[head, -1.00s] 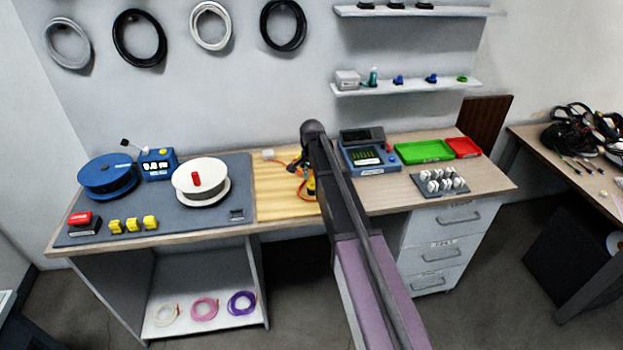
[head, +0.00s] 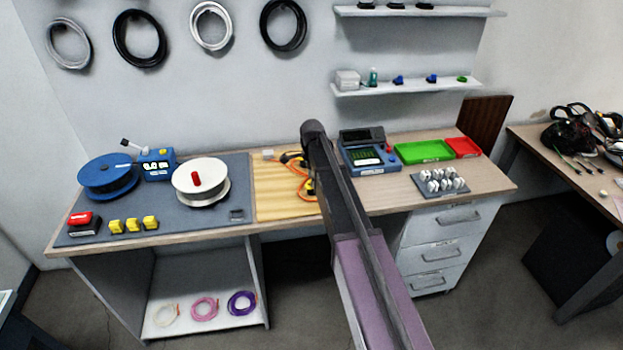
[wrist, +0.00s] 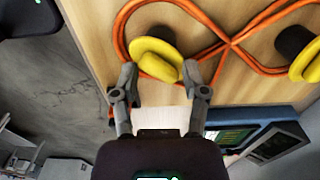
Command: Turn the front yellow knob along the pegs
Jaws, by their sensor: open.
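The front yellow knob (wrist: 152,62) is in the wrist view, near the board's edge, with a dark round part (wrist: 158,34) at its far side. My gripper (wrist: 160,76) is open, one fingertip on each side of the knob's near end; I cannot tell whether they touch it. A second yellow knob (wrist: 306,60) with a dark round part lies to the right. An orange cable (wrist: 232,44) loops around the knobs and crosses itself between them. In the head view, a yellow knob (head: 309,187) shows beside my arm, which hides my gripper.
The pale wooden board (head: 280,205) lies between a grey mat (head: 115,205) with two spools and a blue meter (head: 365,157). In the wrist view, a blue device (wrist: 250,135) is right of my gripper, and floor (wrist: 50,75) shows left of the board.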

